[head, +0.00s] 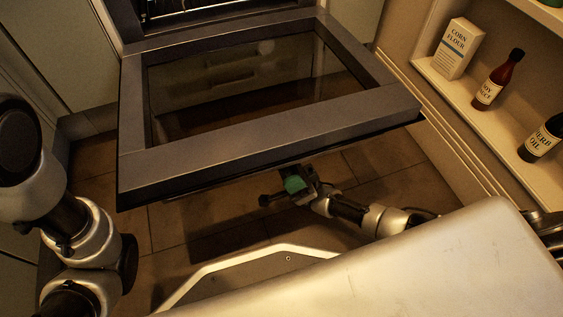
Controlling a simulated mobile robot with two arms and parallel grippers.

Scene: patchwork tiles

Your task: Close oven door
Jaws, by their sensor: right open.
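The oven door (265,133) is a dark frame around a glass pane. It is swung down open and lies roughly level, across the upper middle of the head view. Part of the oven's opening with a rack (180,8) shows behind it at the top edge. My right gripper (278,192) is open and empty, below the door's near edge, right of its middle. I cannot tell whether it touches the door. My left arm is at the left edge of the view, left of the door, and its gripper is not visible.
At the right, a shelf (455,92) holds a corn flour box (456,48), a soy sauce bottle (498,80) and a herb oil bottle (541,140). Cabinet fronts (58,50) flank the oven. The brown tiled floor (400,188) is clear under the door.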

